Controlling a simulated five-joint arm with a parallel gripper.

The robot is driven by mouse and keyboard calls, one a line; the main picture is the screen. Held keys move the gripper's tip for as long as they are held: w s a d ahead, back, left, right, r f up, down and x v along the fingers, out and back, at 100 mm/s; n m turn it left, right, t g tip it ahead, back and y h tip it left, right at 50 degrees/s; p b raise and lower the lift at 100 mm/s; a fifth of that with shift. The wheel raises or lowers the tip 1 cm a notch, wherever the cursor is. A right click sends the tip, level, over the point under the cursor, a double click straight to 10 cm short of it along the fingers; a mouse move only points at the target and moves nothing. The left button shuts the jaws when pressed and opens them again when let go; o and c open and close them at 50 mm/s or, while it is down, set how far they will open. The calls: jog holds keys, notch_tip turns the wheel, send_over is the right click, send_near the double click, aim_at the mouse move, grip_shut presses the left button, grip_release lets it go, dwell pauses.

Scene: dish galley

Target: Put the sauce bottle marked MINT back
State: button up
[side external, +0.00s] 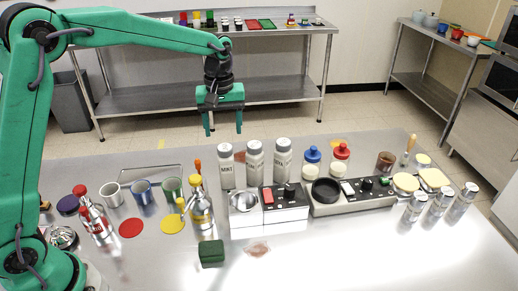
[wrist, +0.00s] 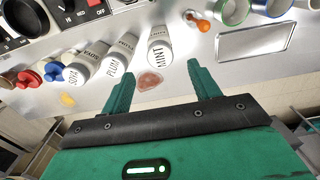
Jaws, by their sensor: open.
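The white sauce bottle marked MINT (side external: 227,170) stands upright on the metal table, at the left end of a row of three like bottles. It also shows in the wrist view (wrist: 160,45), its label readable. Beside it stand the bottle marked PLUM (side external: 255,165) and the one that reads SOYA (side external: 283,162). My gripper (side external: 224,132) is open and empty, pointing down above and behind the row. In the wrist view its fingers (wrist: 160,72) are spread apart, with MINT beyond the gap, not between them.
A reddish flat patch (wrist: 150,82) lies on the table by MINT. A metal tray (wrist: 258,44) and an orange-handled tool (wrist: 200,24) lie nearby. Control boxes (side external: 285,212) stand in front of the bottles. Cups (side external: 142,190) and a yellow-topped bottle (side external: 201,210) stand to the left.

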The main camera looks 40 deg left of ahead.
jog(key=shift+s+r, duration=0.4)
jog(key=shift+r, duration=0.05)
jog(key=s+a+r+m+t, duration=0.2)
jog(key=s+r+m+t, duration=0.15)
jog(key=s+r, duration=0.6)
jog(key=s+f+m+t, duration=0.1)
jog(key=s+f+m, duration=0.1)
jog(key=s, duration=0.6)
jog(key=s+a+f+m+t, duration=0.1)
jog(key=s+m, duration=0.2)
jog(key=s, duration=0.5)
jog(key=shift+a+f, duration=0.25)
jog(key=shift+f, duration=0.1)
